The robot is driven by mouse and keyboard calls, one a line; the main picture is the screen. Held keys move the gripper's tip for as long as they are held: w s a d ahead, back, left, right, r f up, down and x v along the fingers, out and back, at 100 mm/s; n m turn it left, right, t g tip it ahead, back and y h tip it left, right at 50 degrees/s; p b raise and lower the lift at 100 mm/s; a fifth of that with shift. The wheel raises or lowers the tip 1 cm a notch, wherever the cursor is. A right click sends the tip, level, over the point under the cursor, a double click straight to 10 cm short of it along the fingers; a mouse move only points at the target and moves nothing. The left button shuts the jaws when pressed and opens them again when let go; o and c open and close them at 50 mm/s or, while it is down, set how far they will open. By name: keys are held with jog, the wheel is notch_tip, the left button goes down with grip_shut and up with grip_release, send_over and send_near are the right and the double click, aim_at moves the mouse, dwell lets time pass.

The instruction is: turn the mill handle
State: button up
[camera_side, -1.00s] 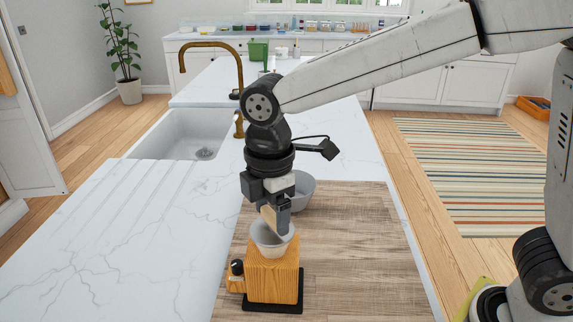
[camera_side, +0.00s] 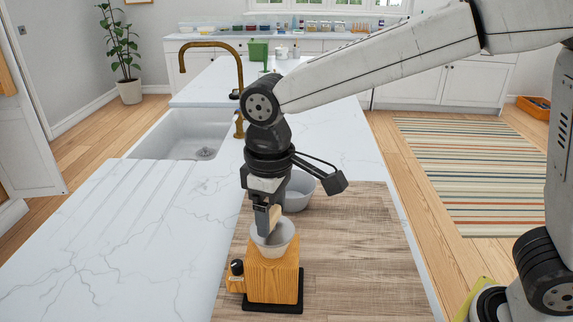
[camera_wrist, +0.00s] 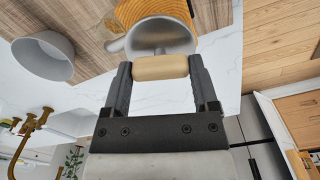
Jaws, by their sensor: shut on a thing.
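The mill is a wooden box (camera_side: 272,277) on a dark base, with a pale grey hopper bowl (camera_side: 284,240) on top and a dark round knob (camera_side: 236,267) on its left side. My gripper (camera_side: 269,222) points down over the hopper. In the wrist view, my gripper (camera_wrist: 160,69) is shut on the pale wooden grip of the mill handle (camera_wrist: 160,67), which lies crosswise between the two fingers. The handle's crank arm is mostly hidden.
A loose grey bowl (camera_side: 300,194) stands on the wooden board (camera_side: 350,250) behind the mill; it also shows in the wrist view (camera_wrist: 42,57). The sink (camera_side: 185,135) and brass tap (camera_side: 238,80) are at the back left. The board's right side is clear.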

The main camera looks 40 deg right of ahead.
aim_at(271, 213)
jog(key=m, duration=0.4)
jog(key=shift+m, duration=2.3)
jog(key=o, duration=1.1)
jog(key=shift+r, duration=3.9)
